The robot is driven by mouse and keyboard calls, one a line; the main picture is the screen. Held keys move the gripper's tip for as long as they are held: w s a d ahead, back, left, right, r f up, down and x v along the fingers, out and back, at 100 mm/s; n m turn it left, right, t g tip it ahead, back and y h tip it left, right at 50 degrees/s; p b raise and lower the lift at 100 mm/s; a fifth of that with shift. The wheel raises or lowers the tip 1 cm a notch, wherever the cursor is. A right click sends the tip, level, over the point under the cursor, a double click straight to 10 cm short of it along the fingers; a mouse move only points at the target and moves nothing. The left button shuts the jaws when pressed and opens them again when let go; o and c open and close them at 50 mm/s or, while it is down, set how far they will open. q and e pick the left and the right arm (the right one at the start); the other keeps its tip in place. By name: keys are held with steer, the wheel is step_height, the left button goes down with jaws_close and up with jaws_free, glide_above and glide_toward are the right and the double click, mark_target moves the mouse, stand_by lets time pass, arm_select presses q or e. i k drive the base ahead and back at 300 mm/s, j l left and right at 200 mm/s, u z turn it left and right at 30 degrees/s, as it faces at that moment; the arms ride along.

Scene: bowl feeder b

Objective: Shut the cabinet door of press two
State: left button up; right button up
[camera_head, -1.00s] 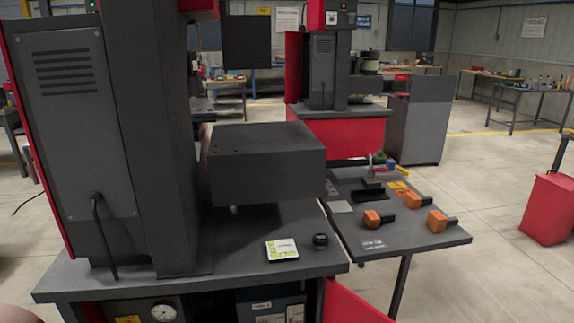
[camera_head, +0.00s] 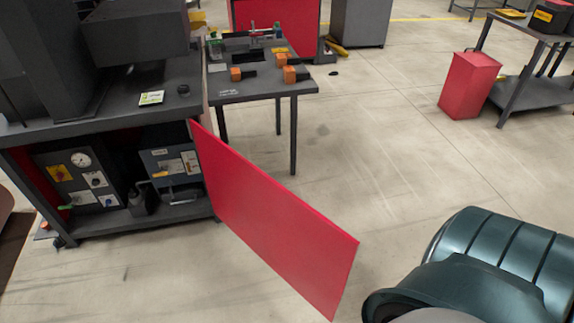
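A red cabinet door (camera_head: 275,225) stands wide open, swung out from the right front corner of a dark press stand (camera_head: 150,222). Its free edge points toward me at lower right. The open cabinet shows a gauge panel (camera_head: 82,180) on the left and a blue-grey box (camera_head: 172,165) on the right. A dark teal rounded part, probably of my own arm, fills the lower right corner, apart from the door in the picture. Neither of my grippers shows.
A side table (camera_head: 262,88) with orange-handled tools stands behind the door. A red bin (camera_head: 468,85) and a dark workbench (camera_head: 530,92) stand at upper right. The concrete floor (camera_head: 370,150) right of the door is clear.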

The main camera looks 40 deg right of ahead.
mark_target(315, 257)
steer(key=k+l+u, duration=0.1)
steer(key=l, duration=0.3)
steer(key=k+l+u, duration=0.1)
steer(key=l, duration=0.3)
steer(key=k+l+u, duration=0.1)
steer(key=l, duration=0.3)
steer(key=k+l+u, duration=0.1)
steer(key=l, duration=0.25)
steer(key=k+l+u, duration=0.1)
steer(key=k+l, duration=0.15)
steer(key=l, duration=0.75)
steer(key=k+l+u, duration=0.1)
steer(key=l, duration=0.65)
steer(key=k+l+z, duration=0.2)
steer(key=k+l, duration=0.5)
